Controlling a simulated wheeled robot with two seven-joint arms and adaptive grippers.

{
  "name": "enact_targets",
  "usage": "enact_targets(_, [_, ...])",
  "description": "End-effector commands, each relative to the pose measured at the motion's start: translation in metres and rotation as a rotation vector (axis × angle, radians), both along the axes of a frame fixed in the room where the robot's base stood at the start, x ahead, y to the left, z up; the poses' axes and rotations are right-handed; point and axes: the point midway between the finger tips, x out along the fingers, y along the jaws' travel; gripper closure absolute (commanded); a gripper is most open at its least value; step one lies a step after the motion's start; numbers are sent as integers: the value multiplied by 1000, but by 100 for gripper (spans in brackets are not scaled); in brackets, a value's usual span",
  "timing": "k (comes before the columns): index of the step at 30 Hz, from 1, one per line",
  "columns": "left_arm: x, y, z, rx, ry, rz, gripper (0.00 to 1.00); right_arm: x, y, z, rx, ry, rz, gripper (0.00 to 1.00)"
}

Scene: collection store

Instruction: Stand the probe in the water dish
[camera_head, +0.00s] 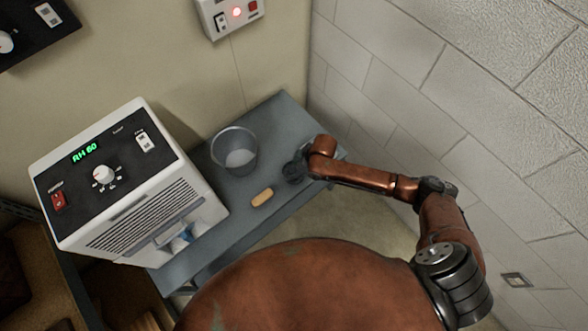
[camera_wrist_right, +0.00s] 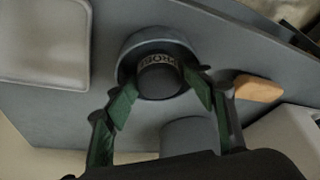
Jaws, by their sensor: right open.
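The probe (camera_wrist_right: 160,78) is a dark round-topped piece with a lettered ring. It sits on or in a wider dark round base in the wrist view; I cannot tell which. My right gripper (camera_wrist_right: 160,97) is open, with its green-padded fingers on either side of the probe. I cannot tell whether they touch it. In the head view my right gripper (camera_head: 297,168) is over the dark base at the table's right end. A round grey vessel (camera_head: 222,140) with a pale inside, perhaps the water dish, stands to its left. My left gripper is not in view.
The grey-blue table (camera_head: 230,220) carries a white humidity unit (camera_head: 130,185) reading RH 60 at left. A tan block (camera_head: 262,197) lies between it and my gripper. A block wall (camera_head: 450,90) stands close on the right. A pale rounded panel (camera_wrist_right: 42,45) shows in the wrist view.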

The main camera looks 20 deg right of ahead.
Motion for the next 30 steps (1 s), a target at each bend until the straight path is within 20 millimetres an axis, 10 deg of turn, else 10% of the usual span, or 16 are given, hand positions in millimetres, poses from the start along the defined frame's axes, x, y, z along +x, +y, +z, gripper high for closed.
enact_targets(11, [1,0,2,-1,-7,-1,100,0,-1,13,1,-4,0,48])
enact_targets(30, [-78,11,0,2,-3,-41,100,-23,-33,109,1,-4,0,48])
